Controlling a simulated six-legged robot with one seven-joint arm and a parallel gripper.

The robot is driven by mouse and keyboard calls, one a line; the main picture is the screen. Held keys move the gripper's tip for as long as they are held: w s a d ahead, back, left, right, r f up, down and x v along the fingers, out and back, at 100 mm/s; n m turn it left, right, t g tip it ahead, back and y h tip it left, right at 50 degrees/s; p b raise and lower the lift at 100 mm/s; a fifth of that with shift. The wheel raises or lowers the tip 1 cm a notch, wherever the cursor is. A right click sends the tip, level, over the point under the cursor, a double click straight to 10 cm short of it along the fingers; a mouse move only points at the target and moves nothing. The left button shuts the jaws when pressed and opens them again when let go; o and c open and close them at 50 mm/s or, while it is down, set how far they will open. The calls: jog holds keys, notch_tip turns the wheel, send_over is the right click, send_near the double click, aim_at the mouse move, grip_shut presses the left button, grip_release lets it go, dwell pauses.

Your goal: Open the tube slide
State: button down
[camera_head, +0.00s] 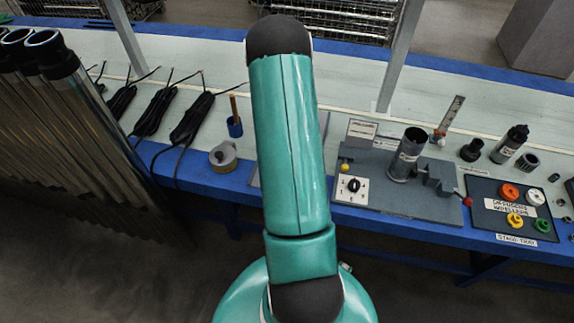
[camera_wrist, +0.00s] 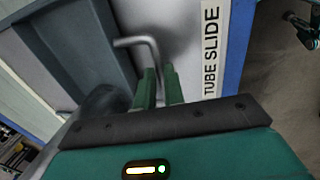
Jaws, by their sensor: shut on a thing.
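In the wrist view, a white label strip reading "TUBE SLIDE" (camera_wrist: 212,50) runs along the edge beside a blue border. Left of it is a smooth grey metal surface (camera_wrist: 185,30) with a bent metal handle (camera_wrist: 135,42). My gripper (camera_wrist: 158,78) has two green fingers, shut on the handle's straight leg. The bent upper end of the handle sticks out to the left above the fingers. A dark grey frame or wall (camera_wrist: 98,45) stands left of the handle. In the head view my arm hides the gripper and the slide.
In the head view, a grey fixture (camera_head: 407,155) with a dark cylinder and a knob stands right of my arm on the blue-edged bench (camera_head: 400,225). A tray (camera_head: 512,208) with coloured rings lies farther right. Metal tubes (camera_head: 85,130) stand at the left, with black cables nearby.

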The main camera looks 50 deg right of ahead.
jog(key=c, duration=1.5)
grip_release()
jog(key=r, duration=0.4)
jog(key=a+r, duration=0.1)
jog(key=r, duration=0.4)
jog(key=s+a+r, duration=0.1)
jog(key=r, duration=0.3)
jog(key=shift+a+r, duration=0.1)
jog(key=shift+r, duration=0.2)
